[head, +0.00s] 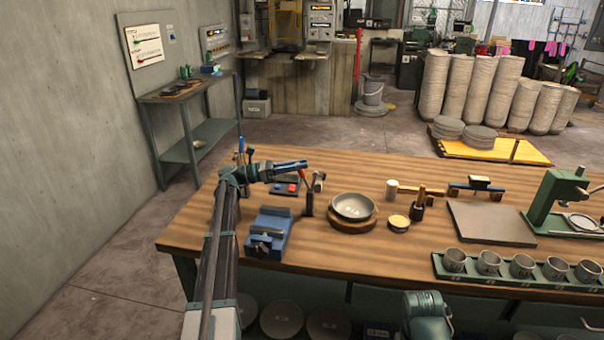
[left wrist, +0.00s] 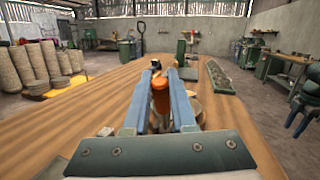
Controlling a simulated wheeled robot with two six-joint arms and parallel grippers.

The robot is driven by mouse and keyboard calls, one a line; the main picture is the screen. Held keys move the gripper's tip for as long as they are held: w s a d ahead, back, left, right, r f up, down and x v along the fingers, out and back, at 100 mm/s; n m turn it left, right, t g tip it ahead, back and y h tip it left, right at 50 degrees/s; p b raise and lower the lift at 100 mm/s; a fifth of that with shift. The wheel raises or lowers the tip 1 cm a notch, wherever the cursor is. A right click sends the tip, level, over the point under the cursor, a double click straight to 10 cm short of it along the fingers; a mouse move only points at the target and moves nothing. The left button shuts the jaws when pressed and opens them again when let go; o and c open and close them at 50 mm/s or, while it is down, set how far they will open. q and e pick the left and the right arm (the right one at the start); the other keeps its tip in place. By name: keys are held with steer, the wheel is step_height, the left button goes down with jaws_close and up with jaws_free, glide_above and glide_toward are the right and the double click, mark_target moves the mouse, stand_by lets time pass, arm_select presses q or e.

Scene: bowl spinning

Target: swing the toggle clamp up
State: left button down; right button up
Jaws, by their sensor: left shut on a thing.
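My left gripper (head: 303,166) reaches in from the left over the bench, its blue fingers pointing right. The toggle clamp (head: 309,204) stands below the fingertips, with a dark upright body and a red-orange handle. In the left wrist view, the orange handle (left wrist: 161,98) sits between the two blue fingers (left wrist: 160,82), which are shut on it. The handle stands roughly upright, and much of the clamp's body is hidden there.
A blue vise (head: 268,232) is left of the clamp. A grey bowl on a wooden round (head: 352,222) stands close on its right. A mallet (head: 400,189), a grey slab (head: 490,224) and a tray of cups (head: 440,269) lie farther right. Bare wood shows at the back.

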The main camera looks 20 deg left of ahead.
arm_select(q)
steer(key=shift+s+a+f, duration=0.1)
steer(key=shift+f, duration=0.05)
stand_by(0.4)
steer(key=c, duration=0.7)
jaws_free()
steer(key=shift+c, duration=0.2)
steer(key=shift+a, duration=0.15)
steer(key=b+v, duration=0.2)
steer(key=v, duration=1.1)
steer(key=shift+a+f+b, duration=0.2)
steer(key=shift+f+b, duration=0.1)
steer(key=shift+b, duration=0.1)
steer(key=shift+s, duration=0.15)
